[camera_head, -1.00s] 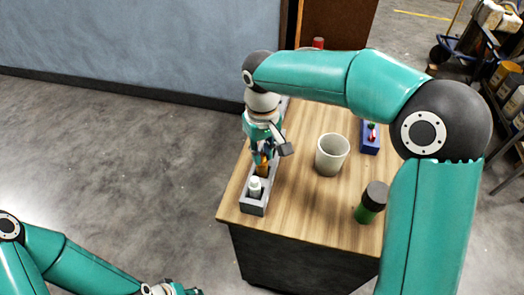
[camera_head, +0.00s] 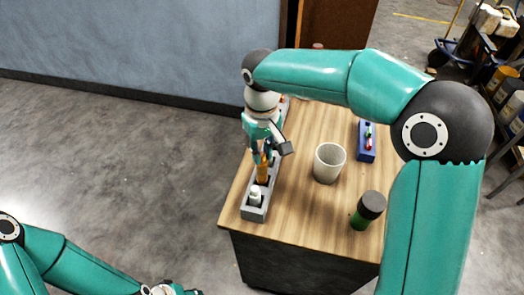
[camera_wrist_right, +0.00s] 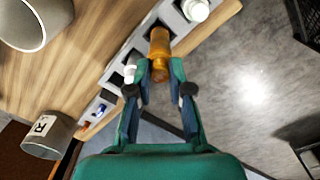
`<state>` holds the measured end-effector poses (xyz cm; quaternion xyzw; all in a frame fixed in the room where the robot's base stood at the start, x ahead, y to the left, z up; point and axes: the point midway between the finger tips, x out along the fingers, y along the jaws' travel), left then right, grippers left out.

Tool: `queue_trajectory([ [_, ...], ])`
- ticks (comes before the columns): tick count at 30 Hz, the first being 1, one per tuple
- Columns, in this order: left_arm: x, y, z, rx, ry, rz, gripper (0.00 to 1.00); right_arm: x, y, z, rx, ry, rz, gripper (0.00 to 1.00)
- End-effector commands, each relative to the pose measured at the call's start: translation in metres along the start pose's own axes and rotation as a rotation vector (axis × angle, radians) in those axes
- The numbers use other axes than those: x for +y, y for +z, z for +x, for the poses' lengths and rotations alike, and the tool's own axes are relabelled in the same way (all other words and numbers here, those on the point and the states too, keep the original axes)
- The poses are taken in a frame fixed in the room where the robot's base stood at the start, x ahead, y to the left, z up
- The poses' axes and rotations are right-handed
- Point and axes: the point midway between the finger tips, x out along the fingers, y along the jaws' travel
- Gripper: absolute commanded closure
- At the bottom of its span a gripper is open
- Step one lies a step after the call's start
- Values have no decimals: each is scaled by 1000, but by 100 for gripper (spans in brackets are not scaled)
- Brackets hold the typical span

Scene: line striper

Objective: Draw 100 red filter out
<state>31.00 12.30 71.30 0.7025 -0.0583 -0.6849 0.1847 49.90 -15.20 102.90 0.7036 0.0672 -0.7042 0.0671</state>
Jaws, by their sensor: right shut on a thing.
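My right gripper (camera_head: 263,150) is over the long grey rack at the table's left edge, shut on an amber piece (camera_head: 263,171). In the right wrist view the fingertips (camera_wrist_right: 160,76) close on the near end of the amber piece (camera_wrist_right: 159,45); its far end is at a dark rack slot. I cannot tell whether it is clear of the slot. Small red and blue pieces (camera_wrist_right: 91,119) sit farther along the rack. A blue holder (camera_head: 366,150) with red and green pieces stands at the right. My left gripper (camera_head: 178,290) is cut off by the bottom edge.
The grey rack (camera_head: 253,214) also holds a white bottle (camera_head: 255,195). A container marked R (camera_wrist_right: 48,136) shows in the wrist view. Open floor lies left.

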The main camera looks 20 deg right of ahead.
Motion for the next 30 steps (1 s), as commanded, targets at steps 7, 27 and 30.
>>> queue_trajectory([
  [7,4,0,-12,0,0,0,60,0,0,-16,1,0,0,100],
  [27,8,0,-24,0,0,0,60,0,0,-30,1,0,0,100],
  [30,10,0,-27,0,0,0,60,0,0,-36,2,0,0,100],
])
